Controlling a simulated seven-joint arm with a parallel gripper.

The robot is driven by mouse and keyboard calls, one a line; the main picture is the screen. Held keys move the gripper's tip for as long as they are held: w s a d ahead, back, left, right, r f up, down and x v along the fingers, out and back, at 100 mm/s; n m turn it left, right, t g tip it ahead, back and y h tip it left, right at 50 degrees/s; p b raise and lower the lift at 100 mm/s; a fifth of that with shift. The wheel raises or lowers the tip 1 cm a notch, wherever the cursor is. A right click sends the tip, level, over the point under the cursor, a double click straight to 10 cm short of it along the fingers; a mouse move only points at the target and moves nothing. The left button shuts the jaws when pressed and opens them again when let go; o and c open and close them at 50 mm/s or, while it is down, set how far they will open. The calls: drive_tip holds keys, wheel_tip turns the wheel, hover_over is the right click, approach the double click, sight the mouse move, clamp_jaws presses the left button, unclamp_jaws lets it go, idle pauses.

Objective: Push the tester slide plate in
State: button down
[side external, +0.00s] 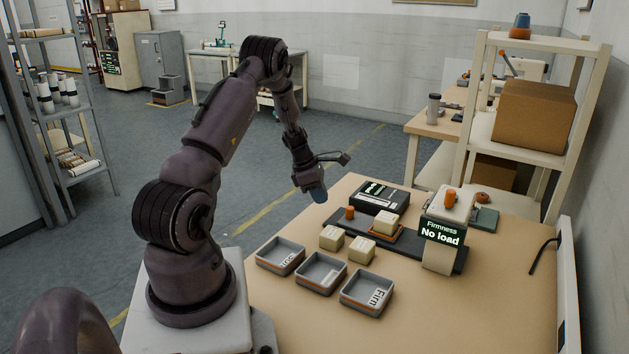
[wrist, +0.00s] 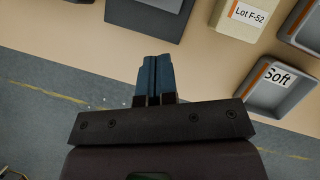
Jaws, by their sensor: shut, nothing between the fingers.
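The firmness tester (side external: 441,232) stands on the table with a display reading "No load" and an orange knob on top. Its dark base (side external: 412,245) runs left from it. On this base, an orange-edged slide plate (side external: 386,236) sits left of the tester head with a cream wadding block (side external: 385,222) on it. A small orange knob (side external: 350,212) stands near the base's left end. My gripper (side external: 319,197) is shut and empty, above the table's far left edge, left of the knob and apart from it. Its blue fingertips (wrist: 155,75) are together in the wrist view.
Two cream blocks (side external: 332,238) (side external: 361,250) lie in front of the base; one shows "Lot F-52" (wrist: 245,18). Three grey trays stand nearer, including Soft (wrist: 275,88) and Firm (side external: 367,294). A black device (side external: 379,197) sits behind the base. The table's right front is clear.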

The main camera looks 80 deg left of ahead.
sight(393, 222)
drive_tip(key=shift+x, duration=1.1)
drive_tip(key=shift+w+d+f, duration=0.1)
drive_tip(key=shift+w+d, duration=0.1)
drive_tip(key=shift+w, duration=0.4)
drive_tip(key=shift+w+d, duration=0.2)
drive_tip(key=shift+w, duration=0.4)
drive_tip(key=shift+w+d, duration=0.2)
drive_tip(key=shift+w, duration=0.55)
drive_tip(key=w+d, duration=1)
drive_tip(key=shift+w+d, duration=0.25)
drive_tip(key=shift+d, duration=0.15)
